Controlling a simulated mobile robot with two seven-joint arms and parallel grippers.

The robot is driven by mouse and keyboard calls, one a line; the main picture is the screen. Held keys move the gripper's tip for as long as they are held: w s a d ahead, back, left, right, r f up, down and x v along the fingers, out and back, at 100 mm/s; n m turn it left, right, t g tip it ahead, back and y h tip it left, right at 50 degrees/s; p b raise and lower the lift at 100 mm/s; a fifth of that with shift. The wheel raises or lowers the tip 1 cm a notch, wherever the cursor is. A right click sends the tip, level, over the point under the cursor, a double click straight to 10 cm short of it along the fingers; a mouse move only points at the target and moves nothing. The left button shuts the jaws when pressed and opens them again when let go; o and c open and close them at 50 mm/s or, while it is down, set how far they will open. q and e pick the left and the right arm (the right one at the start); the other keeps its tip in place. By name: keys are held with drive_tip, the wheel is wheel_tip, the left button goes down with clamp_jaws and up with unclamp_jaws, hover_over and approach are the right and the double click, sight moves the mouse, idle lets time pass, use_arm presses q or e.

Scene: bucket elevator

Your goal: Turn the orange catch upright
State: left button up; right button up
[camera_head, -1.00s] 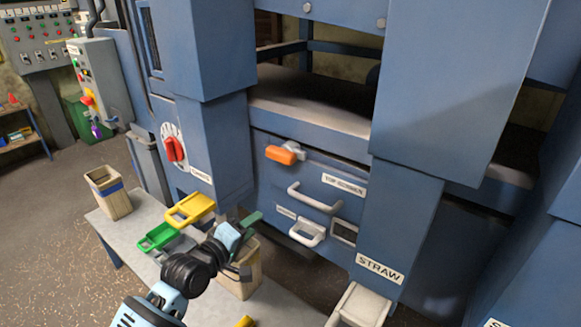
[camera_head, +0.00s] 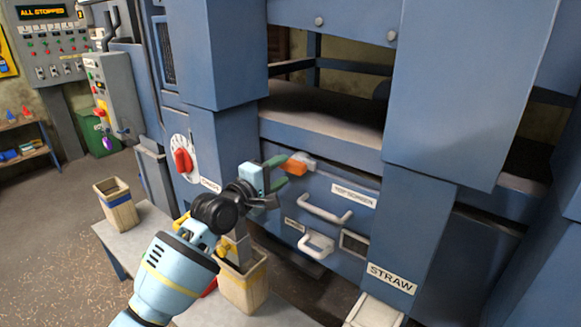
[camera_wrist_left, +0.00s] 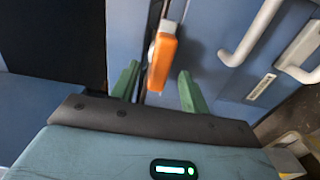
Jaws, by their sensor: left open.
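The orange catch (camera_head: 295,167) sits on the front of the blue machine, left of the TOP SCREEN label. In the head view it lies roughly sideways, its orange end to the left and its grey pivot end to the right. It also shows in the left wrist view (camera_wrist_left: 162,58), between the two green fingers and apart from them. My left gripper (camera_head: 279,172) is open at the catch's orange end; in the left wrist view its fingertips (camera_wrist_left: 157,76) stand either side of the catch. My right gripper is not in view.
A white drawer handle (camera_head: 325,209) and a smaller white handle (camera_head: 317,244) lie below the catch. A red knob (camera_head: 183,161) is on the panel to the left. A low table (camera_head: 112,236) holds wooden bins (camera_head: 117,203) beneath my left arm.

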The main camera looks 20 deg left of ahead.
sight(287, 168)
use_arm(q)
drive_tip(key=shift+x, duration=2.2)
drive_tip(key=c, duration=1)
